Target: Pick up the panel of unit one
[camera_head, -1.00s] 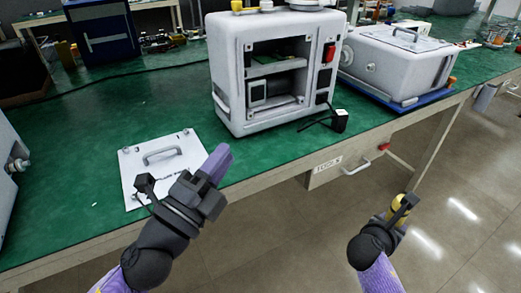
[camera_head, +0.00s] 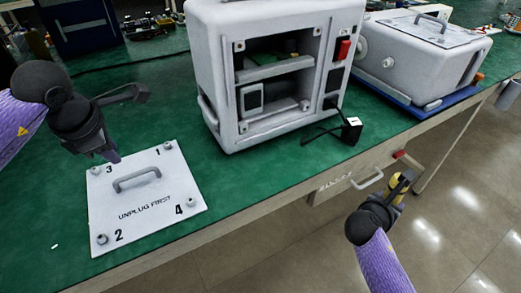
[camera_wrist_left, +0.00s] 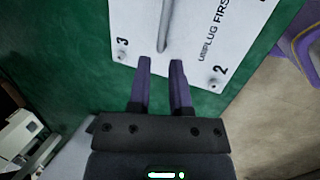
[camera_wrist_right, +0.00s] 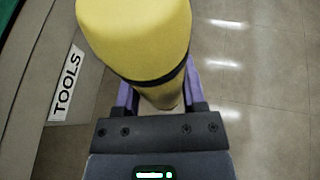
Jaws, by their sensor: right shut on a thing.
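The white panel (camera_head: 146,196) lies flat on the green bench, with a grey handle (camera_head: 142,178), corner numbers 1 to 4 and the words "UNPLUG FIRST". In the left wrist view the panel (camera_wrist_left: 190,30) lies ahead of the fingers. My left gripper (camera_wrist_left: 160,70) is open and empty, above the panel's edge between corners 3 and 2. In the head view the left gripper (camera_head: 112,156) hangs over the panel's far left corner. The open white unit (camera_head: 270,75) stands behind, its inside showing. My right gripper (camera_wrist_right: 155,95) is shut on a yellow-bodied tool (camera_wrist_right: 135,35), off the bench front.
A second white unit (camera_head: 420,60) with its panel on top stands on a blue tray at the right. A black plug (camera_head: 351,130) lies by the open unit. A drawer labelled TOOLS (camera_wrist_right: 66,83) is in the bench front.

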